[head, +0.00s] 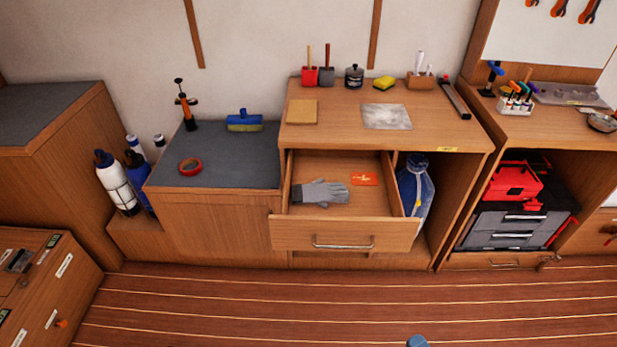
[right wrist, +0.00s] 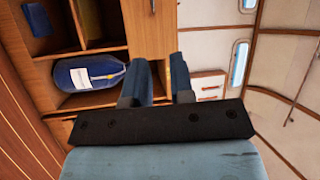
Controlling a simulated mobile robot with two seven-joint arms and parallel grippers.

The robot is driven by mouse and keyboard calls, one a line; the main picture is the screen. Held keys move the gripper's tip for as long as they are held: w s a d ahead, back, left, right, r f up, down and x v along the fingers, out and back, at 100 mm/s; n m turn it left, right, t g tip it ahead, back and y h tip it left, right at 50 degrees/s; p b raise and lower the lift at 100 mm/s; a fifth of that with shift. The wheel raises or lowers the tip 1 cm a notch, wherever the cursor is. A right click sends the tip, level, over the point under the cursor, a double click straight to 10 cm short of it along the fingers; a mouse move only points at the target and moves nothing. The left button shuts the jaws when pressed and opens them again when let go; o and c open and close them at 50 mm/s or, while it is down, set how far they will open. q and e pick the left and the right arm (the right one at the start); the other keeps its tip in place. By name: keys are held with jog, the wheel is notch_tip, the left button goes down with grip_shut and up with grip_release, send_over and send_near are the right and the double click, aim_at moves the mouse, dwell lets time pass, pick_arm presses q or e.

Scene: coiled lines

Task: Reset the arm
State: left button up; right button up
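My right gripper shows in the right wrist view (right wrist: 160,65) with its two blue fingers apart. Only wooden cabinet and a strip of background show between them, so it is open and empty. In the head view only a small blue piece of my right arm or gripper (head: 418,341) shows at the bottom edge, over the floor and well clear of the furniture. My left gripper is not in view.
An open drawer (head: 345,234) juts out from the middle cabinet, holding a grey glove (head: 320,193) and an orange card (head: 364,179). A blue bottle (head: 415,185) stands in the compartment beside it. The striped floor (head: 250,305) in front is clear.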

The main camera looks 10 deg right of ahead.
jog(key=w+d+r+n+g+y, duration=0.15)
jog(key=d+n, duration=0.25)
jog(key=d, duration=0.4)
jog(key=a+r+n+g+h, duration=0.25)
jog(key=a+n, duration=0.35)
jog(key=a, duration=0.4)
jog(key=a+r+n+g+h, duration=0.1)
jog(key=a+n+g, duration=0.4)
jog(key=a, duration=0.5)
pick_arm(q)
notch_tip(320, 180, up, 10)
jog(key=p, duration=1.2)
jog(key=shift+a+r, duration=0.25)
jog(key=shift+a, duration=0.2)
pick_arm(e)
notch_tip(320, 180, up, 10)
jog(key=d+n, duration=0.1)
jog(key=shift+d+t, duration=0.25)
jog(key=shift+t, duration=0.15)
